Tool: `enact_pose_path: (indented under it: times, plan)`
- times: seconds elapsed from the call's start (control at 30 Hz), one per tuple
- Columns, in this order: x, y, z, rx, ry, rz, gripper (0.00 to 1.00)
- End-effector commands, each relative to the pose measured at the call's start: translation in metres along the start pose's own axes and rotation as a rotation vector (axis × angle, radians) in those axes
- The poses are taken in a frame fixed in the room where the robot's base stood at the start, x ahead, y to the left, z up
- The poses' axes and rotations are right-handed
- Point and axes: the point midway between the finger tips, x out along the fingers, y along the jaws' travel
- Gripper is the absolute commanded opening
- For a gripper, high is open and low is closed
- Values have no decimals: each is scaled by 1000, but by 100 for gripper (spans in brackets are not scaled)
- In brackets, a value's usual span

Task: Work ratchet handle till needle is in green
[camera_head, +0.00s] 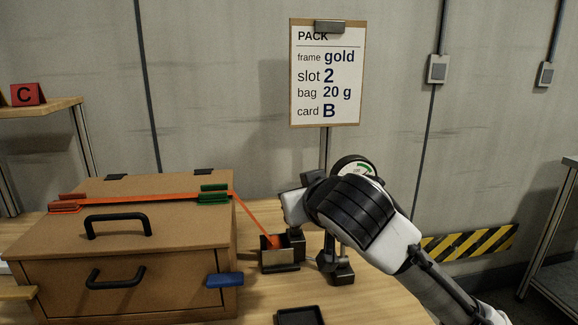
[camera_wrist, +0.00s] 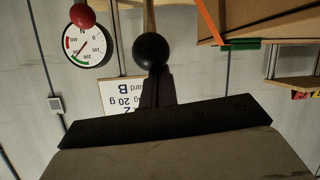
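The gauge (camera_head: 352,167) is partly covered by my arm in the head view; a green arc shows on its right. A black ball knob (camera_wrist: 151,50) on a pale rod, seemingly the handle, stands just beyond my gripper (camera_wrist: 160,95). My gripper also shows in the head view (camera_head: 296,205), above the ratchet block; its fingers are not clear. A red ball (camera_wrist: 82,15) is beside the gauge.
A brown box (camera_head: 60,225) with black handles carries an orange strap (camera_head: 150,196) running down to a small dark block (camera_head: 280,262). A sign board (camera_head: 325,110) stands behind. A black tray (camera_head: 299,316) lies in front. A blue clip (camera_head: 225,281) sits on the box front.

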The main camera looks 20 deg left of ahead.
Motion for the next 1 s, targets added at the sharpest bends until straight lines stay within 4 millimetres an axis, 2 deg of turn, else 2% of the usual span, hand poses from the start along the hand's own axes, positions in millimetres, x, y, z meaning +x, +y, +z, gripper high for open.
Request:
enact_pose_path:
  times: [0.03,0.1,0.73,0.87,1.0]
  plan:
    - [2,-2,10,-1,4,0,0]
    - [0,-2,12,-1,20,2,0]
    - [-2,-4,15,-5,41,5,0]
    - [-1,-2,8,-5,42,4,0]
    - [4,7,-12,-2,46,5,0]
